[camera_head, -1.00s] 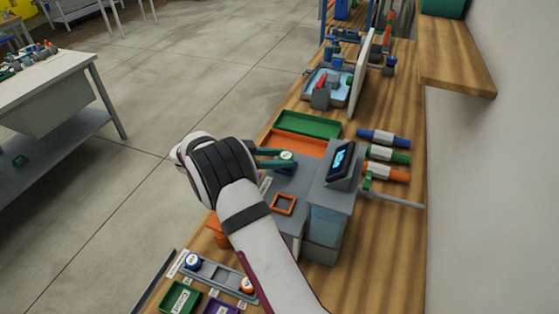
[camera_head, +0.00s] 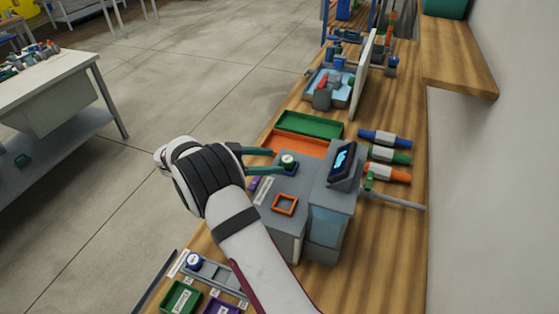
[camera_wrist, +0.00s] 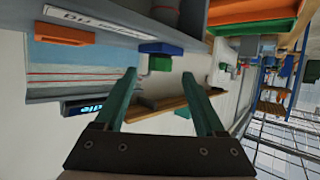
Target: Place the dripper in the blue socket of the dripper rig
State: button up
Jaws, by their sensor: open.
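The dripper (camera_head: 288,160), green with a round pale top, stands on the blue socket (camera_head: 290,171) of the grey dripper rig (camera_head: 270,218). In the wrist view, which is turned over, the green dripper (camera_wrist: 160,64) meets the blue socket (camera_wrist: 161,48); how deep it sits is hard to tell. My gripper (camera_head: 273,161) is open, just left of the dripper. In the wrist view its two green fingers (camera_wrist: 159,75) are spread, with the dripper beyond and between their tips, apart from both.
An orange square socket (camera_head: 284,204) is nearer on the rig, beside a display (camera_head: 343,159). Orange (camera_head: 300,144) and green (camera_head: 310,124) trays lie behind. A rack with a blue-ringed part (camera_head: 194,262) is at the front. My arm hides some bench.

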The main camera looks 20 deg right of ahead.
jog(key=v, duration=0.8)
jog(key=s+d+r+n+g+y, duration=0.1)
jog(key=s+r+n+y, duration=0.2)
jog(key=s, duration=0.5)
jog(key=s+d+r+n+g+y, duration=0.1)
jog(key=s+d+r+n+y, duration=0.2)
jog(key=s, duration=0.6)
jog(key=s+a+f+n+y, duration=0.1)
jog(key=s+a+n+y, duration=0.1)
jog(key=s, duration=0.4)
jog(key=s+a+f+n+t+y, duration=0.1)
jog(key=s+a+f+n+y, duration=0.1)
jog(key=s+a+y, duration=0.2)
jog(key=s+a+f+n+y, duration=0.1)
jog(key=s+a+n+y, duration=0.1)
jog(key=s, duration=0.6)
jog(key=shift+s+a+f+t+y, duration=0.15)
jog(key=shift+s+a+t+y, duration=0.2)
jog(key=shift+a+y, duration=0.45)
